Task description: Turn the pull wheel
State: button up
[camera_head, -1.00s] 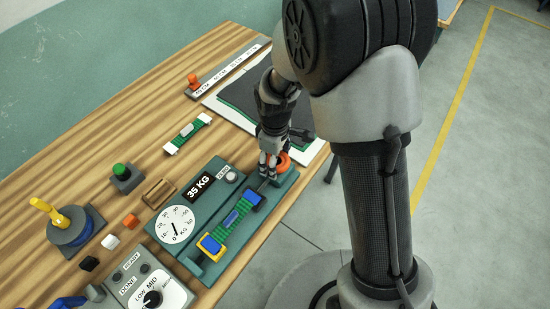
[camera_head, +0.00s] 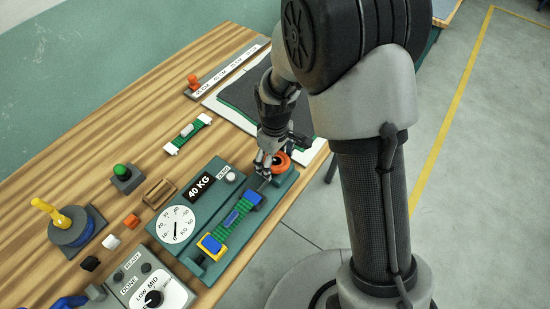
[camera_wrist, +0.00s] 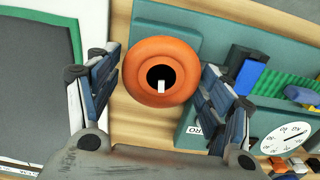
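The orange pull wheel (camera_head: 281,163) sits at the far right end of a teal tester (camera_head: 232,215), whose display (camera_head: 199,187) reads 40 KG. A round dial (camera_head: 176,225) is on its left part. A green strap sample (camera_head: 237,213) with blue clamped ends lies along the tester. In the wrist view, the wheel (camera_wrist: 161,72) shows from above with a dark centre hole and a small white mark. My gripper (camera_head: 264,174) is open beside the wheel. In the wrist view, its fingers (camera_wrist: 163,75) stand on either side of the wheel, apart from it.
A dark mat (camera_head: 245,98) is behind my gripper.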

jog(key=shift+o, duration=0.6)
jog(key=shift+w+r, duration=0.1)
jog(key=shift+r, duration=0.2)
notch_tip(320, 180, up, 12)
jog(key=shift+f, duration=0.25)
dwell(1.3)
notch_tip(320, 180, up, 6)
jog(key=m+t, duration=0.1)
jog(key=m, duration=0.1)
send_over(276, 160)
jog(key=s+d, duration=0.2)
jog(key=d, duration=0.1)
jog(key=s+d+r+m+t, duration=0.1)
jog(key=s+d+r+m, duration=0.3)
jog(key=s, duration=0.5)
jog(key=s+d+r+m+t, duration=0.2)
jog(key=s+d+r+m, duration=0.2)
jog(key=s, duration=0.5)
jog(key=shift+d+r+t, duration=0.25)
jog(key=shift+d+t, duration=0.05)
jog(key=shift+d, duration=0.5)
